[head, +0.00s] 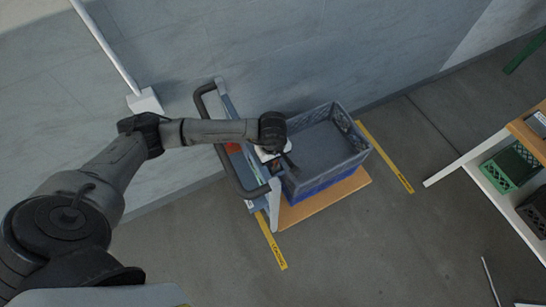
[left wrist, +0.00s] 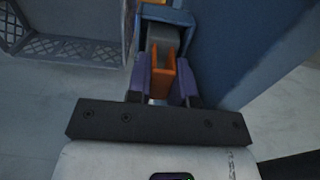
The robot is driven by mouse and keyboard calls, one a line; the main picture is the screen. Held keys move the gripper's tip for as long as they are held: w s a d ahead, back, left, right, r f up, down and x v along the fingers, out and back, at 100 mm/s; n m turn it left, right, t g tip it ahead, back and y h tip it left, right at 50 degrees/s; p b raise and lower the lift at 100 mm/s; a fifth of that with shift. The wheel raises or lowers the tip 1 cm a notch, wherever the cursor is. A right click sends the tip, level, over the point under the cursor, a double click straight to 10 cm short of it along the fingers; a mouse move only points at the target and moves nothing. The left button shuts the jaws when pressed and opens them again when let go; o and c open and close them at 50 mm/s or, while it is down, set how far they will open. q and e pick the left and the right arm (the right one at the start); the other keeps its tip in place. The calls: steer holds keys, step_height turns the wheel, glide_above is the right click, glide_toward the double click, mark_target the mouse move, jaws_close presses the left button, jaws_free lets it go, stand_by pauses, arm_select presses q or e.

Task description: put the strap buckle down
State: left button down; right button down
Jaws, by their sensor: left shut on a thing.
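My left gripper (head: 288,163) is at the near left side of the grey crate, beside the blue and white cart end. In the left wrist view its two purple fingers (left wrist: 164,84) are closed around an orange piece, which I take to be the strap buckle (left wrist: 164,76). A grey part shows just beyond the orange piece, between blue walls. The buckle is hidden by the gripper in the head view. I cannot tell whether it touches a surface below. My right gripper is not in view.
The grey crate (head: 348,166) stacks on a blue one over a wooden base (head: 322,204). A dark cart handle (head: 228,158) stands left of them. Yellow floor strips (head: 385,157) lie on either side. A shelf with a green crate (head: 512,166) is at right; open floor lies between.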

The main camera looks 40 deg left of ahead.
arm_select(q)
steer(key=shift+f, duration=0.15)
steer(key=shift+f, duration=0.15)
steer(key=c, duration=1.3)
jaws_free()
steer(key=shift+r, duration=0.65)
step_height(320, 180, up, 11)
steer(key=shift+r+p, duration=0.15)
steer(key=shift+p, duration=0.3)
